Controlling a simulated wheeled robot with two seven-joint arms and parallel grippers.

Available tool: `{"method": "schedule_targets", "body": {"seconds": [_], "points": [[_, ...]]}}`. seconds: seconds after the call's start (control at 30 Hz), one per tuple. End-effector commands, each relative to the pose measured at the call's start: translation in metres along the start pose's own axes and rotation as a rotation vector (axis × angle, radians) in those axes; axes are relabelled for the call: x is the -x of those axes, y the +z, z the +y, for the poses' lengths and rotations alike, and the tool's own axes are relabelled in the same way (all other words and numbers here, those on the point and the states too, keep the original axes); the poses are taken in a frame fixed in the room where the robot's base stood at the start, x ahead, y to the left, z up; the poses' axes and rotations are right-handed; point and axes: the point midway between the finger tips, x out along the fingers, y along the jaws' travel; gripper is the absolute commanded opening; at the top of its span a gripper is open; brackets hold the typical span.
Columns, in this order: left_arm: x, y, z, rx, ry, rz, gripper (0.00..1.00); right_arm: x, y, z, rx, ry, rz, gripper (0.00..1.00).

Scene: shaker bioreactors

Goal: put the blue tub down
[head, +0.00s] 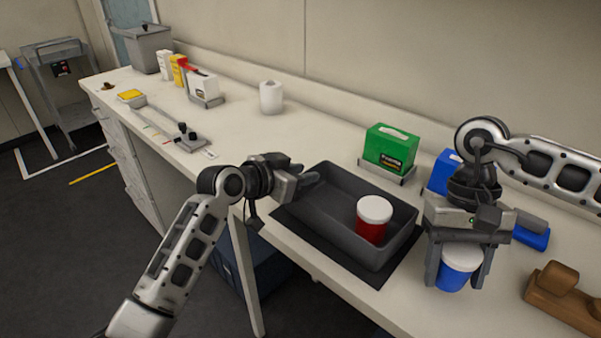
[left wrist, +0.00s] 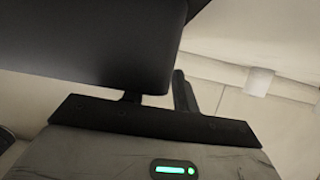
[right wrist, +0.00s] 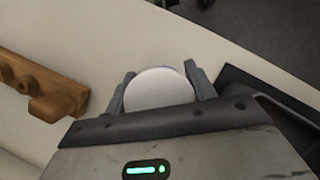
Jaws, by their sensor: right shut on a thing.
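The blue tub (head: 456,275) with a white lid is upright between the fingers of my right gripper (head: 459,262), at the table's front right of the dark tray. My right gripper points down and is shut on the tub. In the right wrist view the round white lid (right wrist: 158,90) fills the space between the fingers. Whether the tub's base touches the table is hard to tell. My left gripper (head: 303,174) is at the tray's left end, with a gap between its fingers and nothing seen held. The tray partly hides its fingers in the left wrist view.
A dark grey tray (head: 328,217) on a black mat holds a red tub (head: 371,226) with a white lid. A wooden rack (head: 563,300) stands right of the blue tub. Behind are a green box (head: 390,149) and a blue box (head: 440,172).

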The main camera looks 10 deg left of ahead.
Motion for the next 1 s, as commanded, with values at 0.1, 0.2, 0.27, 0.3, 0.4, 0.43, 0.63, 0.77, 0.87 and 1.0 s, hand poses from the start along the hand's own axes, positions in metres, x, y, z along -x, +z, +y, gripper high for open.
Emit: {"method": "schedule_targets", "body": {"seconds": [0.1,0.2,0.27,0.3,0.4,0.43,0.63,0.77,0.87,1.0], "points": [[0.0,0.0,0.0,0.0,0.0,0.0,0.29,0.0,0.0,0.0,0.0,0.0,0.0,0.3],[0.0,0.0,0.0,0.0,0.0,0.0,0.07,0.0,0.0,0.0,0.0,0.0,0.0,0.3],[0.0,0.0,0.0,0.0,0.0,0.0,0.0,0.0,0.0,0.0,0.0,0.0,0.0,0.3],[0.0,0.0,0.0,0.0,0.0,0.0,0.0,0.0,0.0,0.0,0.0,0.0,0.0,0.3],[0.0,0.0,0.0,0.0,0.0,0.0,0.0,0.0,0.0,0.0,-0.001,-0.001,0.0,0.3],[0.0,0.0,0.0,0.0,0.0,0.0,0.0,0.001,0.0,0.0,-0.005,-0.002,0.001,0.3],[0.0,0.0,0.0,0.001,0.001,-0.001,0.0,0.017,-0.013,-0.011,-0.202,-0.086,0.003,0.3],[0.0,0.001,0.0,0.001,0.001,-0.001,0.0,0.045,-0.03,-0.025,-0.479,-0.205,0.002,0.3],[0.0,0.001,0.0,0.001,0.001,-0.001,0.0,0.07,-0.045,-0.035,-0.703,-0.301,0.0,0.3],[0.0,0.001,0.0,0.001,0.001,-0.001,0.0,0.095,-0.075,-0.066,-0.978,-0.416,-0.005,0.3]]}}
